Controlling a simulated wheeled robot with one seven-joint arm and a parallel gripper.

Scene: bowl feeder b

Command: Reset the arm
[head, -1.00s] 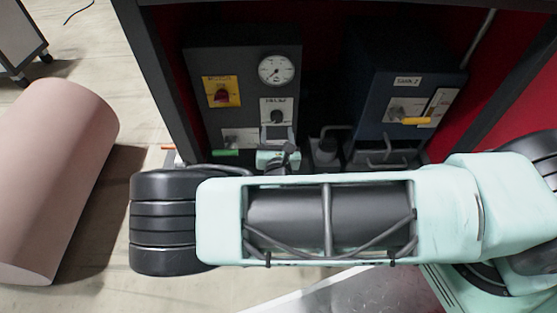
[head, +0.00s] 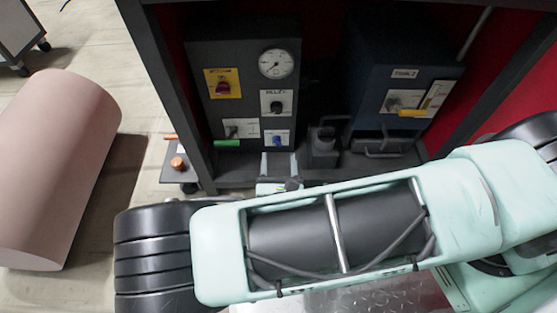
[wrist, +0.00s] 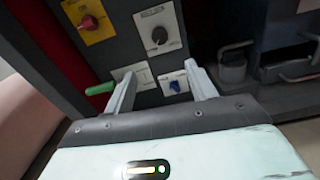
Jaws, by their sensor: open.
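My gripper (head: 279,166) is open, with its two pale fingers apart and nothing between them. In the head view it is partly hidden behind my arm, in front of the lower part of a dark control box (head: 242,60). In the wrist view the fingers of my gripper (wrist: 160,92) point at the box's lower panel. A green-handled lever (wrist: 100,88) is just left of the left finger. I cannot tell whether the fingers touch the panel.
The box also carries a red knob on a yellow plate (head: 222,84), a gauge (head: 276,64) and a black knob (head: 276,105). A second blue box (head: 405,90) with a yellow-handled lever stands right. Dark frame posts (head: 165,90) bound the cabinet. A pink cylinder (head: 55,160) lies left.

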